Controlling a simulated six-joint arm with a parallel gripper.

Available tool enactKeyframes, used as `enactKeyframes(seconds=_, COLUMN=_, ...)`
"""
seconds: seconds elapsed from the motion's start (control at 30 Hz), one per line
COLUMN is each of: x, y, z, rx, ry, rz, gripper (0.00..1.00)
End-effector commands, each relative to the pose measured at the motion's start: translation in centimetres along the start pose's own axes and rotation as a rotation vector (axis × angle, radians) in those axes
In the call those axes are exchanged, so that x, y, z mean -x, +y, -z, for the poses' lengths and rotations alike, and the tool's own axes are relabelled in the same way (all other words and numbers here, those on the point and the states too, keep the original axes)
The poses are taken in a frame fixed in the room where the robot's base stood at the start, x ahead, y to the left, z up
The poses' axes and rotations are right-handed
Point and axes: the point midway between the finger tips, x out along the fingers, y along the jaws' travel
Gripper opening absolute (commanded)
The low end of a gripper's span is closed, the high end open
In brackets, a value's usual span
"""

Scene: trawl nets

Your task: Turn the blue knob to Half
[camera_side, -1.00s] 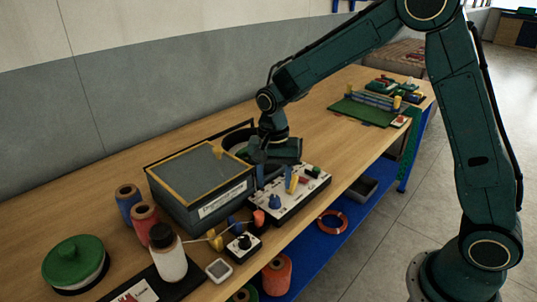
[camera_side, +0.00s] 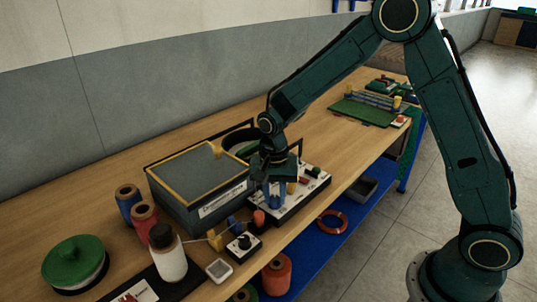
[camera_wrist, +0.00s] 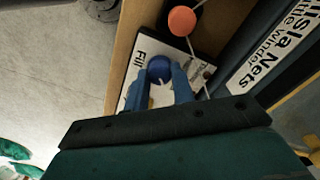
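The blue knob (camera_wrist: 159,69) sits on a white panel (camera_wrist: 143,57) in the wrist view; the word "Fill" shows beside it. In the side view the knob is mostly covered by my gripper (camera_side: 275,196), and the white panel (camera_side: 315,190) lies on the bench. My gripper (camera_wrist: 158,77) points down over the knob. Its two blue fingers are apart, one on each side of the knob. I cannot tell whether they touch it. The knob's pointer and the Half mark cannot be made out.
A grey box with a yellow rim (camera_side: 200,172) stands just left of the panel. An orange piece (camera_side: 259,218) is close to the panel's near corner. A small white box with a black knob (camera_side: 243,244) and a white bottle (camera_side: 168,258) stand nearer the camera. The bench's front edge is close.

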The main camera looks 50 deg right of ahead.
Motion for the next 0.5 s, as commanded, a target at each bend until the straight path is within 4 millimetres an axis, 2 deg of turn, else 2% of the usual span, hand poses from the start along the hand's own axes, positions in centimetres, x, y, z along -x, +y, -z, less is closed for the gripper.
enactKeyframes(seconds=0.5, x=0.06, y=0.00, z=0.00, rx=0.073, ry=0.002, rz=0.000, gripper=0.02)
